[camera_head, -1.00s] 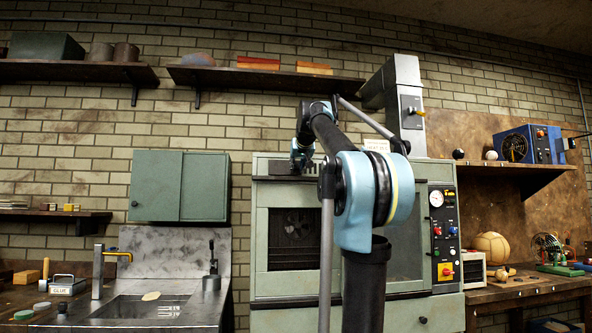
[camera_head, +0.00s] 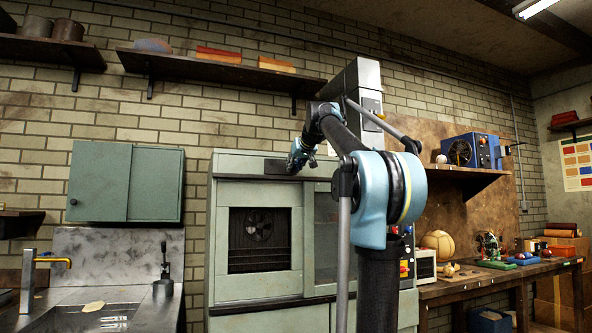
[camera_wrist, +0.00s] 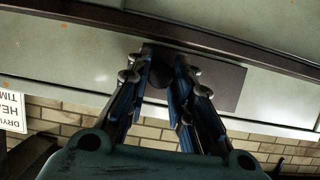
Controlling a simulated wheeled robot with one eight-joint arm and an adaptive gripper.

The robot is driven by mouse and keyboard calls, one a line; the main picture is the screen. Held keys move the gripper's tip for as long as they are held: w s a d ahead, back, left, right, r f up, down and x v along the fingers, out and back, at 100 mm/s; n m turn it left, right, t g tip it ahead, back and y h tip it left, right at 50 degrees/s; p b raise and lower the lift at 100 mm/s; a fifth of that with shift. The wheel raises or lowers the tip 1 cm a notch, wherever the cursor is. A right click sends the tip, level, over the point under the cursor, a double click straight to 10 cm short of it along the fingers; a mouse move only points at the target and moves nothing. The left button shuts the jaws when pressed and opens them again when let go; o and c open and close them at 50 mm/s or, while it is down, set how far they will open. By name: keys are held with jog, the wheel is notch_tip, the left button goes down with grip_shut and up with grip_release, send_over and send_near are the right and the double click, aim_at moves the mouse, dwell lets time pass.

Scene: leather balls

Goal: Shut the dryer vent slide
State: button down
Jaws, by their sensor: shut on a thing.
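The dryer (camera_head: 228,240) is a pale green cabinet with a dark barred window, in the middle of the head view. The vent slide (camera_head: 275,167) shows as a dark strip high on its front, partly hidden by my arm. In the wrist view the slide is a flat dark plate (camera_wrist: 222,84) beneath a long dark rail, with a dark round knob (camera_wrist: 160,72). My gripper (camera_wrist: 164,62) is shut on this knob, a finger on each side. No open slots show in the wrist view; whether any lie behind the fingers I cannot tell.
A white label (camera_wrist: 12,108) sits left of the gripper in the wrist view. A grey duct (camera_head: 355,85) rises above the dryer. A workbench (camera_head: 460,285) with a ball stands right, a sink bench (camera_head: 120,310) left, and a shelf (camera_head: 215,70) above.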

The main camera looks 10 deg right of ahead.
jog(key=shift+w+d+r, duration=0.1)
jog(key=shift+d, duration=0.1)
jog(key=c, duration=1.4)
grip_release()
jog(key=shift+d, duration=0.15)
jog(key=v, duration=1.2)
jog(key=shift+f, duration=0.25)
